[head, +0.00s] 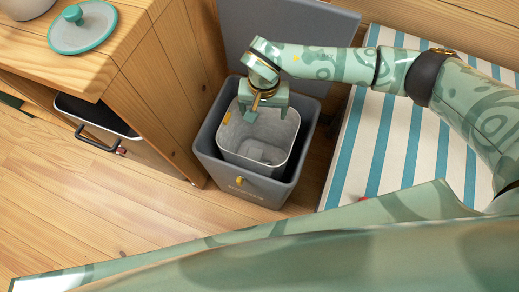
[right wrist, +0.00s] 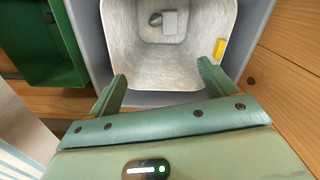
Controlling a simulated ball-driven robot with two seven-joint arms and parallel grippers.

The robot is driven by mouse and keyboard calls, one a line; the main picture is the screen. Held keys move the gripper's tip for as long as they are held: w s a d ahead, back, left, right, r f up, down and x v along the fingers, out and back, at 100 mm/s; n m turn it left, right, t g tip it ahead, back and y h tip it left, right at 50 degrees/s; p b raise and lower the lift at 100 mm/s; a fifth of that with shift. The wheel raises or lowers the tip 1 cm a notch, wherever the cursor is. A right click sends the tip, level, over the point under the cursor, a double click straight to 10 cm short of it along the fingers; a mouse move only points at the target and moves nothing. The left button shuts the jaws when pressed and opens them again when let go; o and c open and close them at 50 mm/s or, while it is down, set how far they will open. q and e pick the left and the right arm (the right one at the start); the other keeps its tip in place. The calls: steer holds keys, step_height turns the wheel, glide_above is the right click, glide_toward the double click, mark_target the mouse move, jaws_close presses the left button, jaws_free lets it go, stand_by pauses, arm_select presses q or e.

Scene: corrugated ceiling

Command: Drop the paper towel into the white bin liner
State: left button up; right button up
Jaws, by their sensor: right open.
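The white bin liner (head: 288,130) is a pale, square-mouthed inner bucket inside a dark grey bin (head: 303,160). The liner also shows in the right wrist view (right wrist: 125,45). My right gripper (head: 266,113) is over the liner's mouth, pointing down. In the right wrist view its two fingers (right wrist: 162,76) are wide apart with nothing between them. A small pale grey square piece (right wrist: 170,22) lies at the bottom of the liner beside a darker round patch. I cannot tell whether it is the paper towel. My left gripper is out of view.
The bin's grey lid (head: 290,25) stands open behind it. A striped surface (head: 385,145) lies at right. Wooden floor is clear at front left.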

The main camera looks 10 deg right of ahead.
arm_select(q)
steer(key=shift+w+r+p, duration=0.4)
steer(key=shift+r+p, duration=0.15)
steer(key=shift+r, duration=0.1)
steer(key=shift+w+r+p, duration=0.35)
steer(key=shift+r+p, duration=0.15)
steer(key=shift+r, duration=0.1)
arm_select(e)
step_height(320, 180, up, 7)
